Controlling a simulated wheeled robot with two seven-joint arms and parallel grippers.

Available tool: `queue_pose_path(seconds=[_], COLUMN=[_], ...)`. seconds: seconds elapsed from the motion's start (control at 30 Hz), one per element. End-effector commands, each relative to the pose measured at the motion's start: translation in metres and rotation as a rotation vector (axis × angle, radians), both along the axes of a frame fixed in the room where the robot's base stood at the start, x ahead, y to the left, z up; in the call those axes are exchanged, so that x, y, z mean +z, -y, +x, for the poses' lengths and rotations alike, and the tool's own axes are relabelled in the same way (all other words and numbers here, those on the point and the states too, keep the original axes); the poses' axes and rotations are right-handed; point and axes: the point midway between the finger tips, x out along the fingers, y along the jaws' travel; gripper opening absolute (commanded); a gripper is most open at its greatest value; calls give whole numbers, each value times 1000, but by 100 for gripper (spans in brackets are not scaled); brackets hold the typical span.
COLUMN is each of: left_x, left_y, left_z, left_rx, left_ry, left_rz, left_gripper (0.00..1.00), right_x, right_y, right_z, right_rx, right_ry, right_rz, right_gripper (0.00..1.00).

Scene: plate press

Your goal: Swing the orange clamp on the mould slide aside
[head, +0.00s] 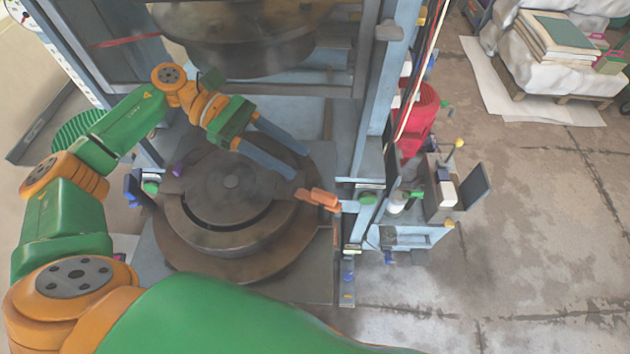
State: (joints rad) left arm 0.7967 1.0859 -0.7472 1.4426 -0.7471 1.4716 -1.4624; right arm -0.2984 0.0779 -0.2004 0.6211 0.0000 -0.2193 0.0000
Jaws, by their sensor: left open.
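The orange clamp (319,199) sits at the right edge of the round mould, with its inner end over the mould's rim. The round metal mould (232,181) lies on the mould slide (190,256), below the raised upper part of the press. My left gripper (294,163) reaches in from the left over the mould's upper right side. Its two blue-grey fingers are apart and nothing is between them. The fingertips are above and slightly left of the clamp in the picture, apart from it as far as I can tell. My right gripper is not in view.
The blue press frame (400,55) rises right of the mould. A red motor-like part (419,112) and a small grey box (440,187) are farther right. A pale wrapped stack (560,50) stands at the top right. The concrete floor at right is mostly clear.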

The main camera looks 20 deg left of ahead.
Motion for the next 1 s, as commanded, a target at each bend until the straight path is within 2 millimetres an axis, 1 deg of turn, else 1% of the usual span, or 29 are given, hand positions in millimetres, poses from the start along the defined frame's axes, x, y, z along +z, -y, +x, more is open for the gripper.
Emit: queue_pose_path(seconds=[0.03,0.1,0.2,0.3,0.37,0.43,0.5,0.6,0.7,0.8,1.0], left_x=[-18,-30,-45,-53,-53,-52,-54,-61,-69,-75,-77], left_y=[0,0,0,1,3,12,26,45,59,65,66], left_z=[0,0,0,0,-1,-2,-3,-5,-5,-5,-5], left_rx=[0,0,0,0,-1,-3,-5,-4,-2,-1,0], left_ry=[0,0,0,0,-1,-4,-3,-4,-3,0,0], left_rz=[0,-1,-1,-1,-1,-1,-3,-3,-3,-1,0], left_gripper=[48,48,48,48,48,48,48,48,48,48,48], right_x=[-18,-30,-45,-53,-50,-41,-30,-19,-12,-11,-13], right_y=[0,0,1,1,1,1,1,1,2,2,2], right_z=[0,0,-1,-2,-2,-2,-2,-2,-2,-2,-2], right_rx=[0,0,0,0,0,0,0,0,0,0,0], right_ry=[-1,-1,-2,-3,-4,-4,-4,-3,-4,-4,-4], right_rz=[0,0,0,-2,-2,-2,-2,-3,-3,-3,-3], right_gripper=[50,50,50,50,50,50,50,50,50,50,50])
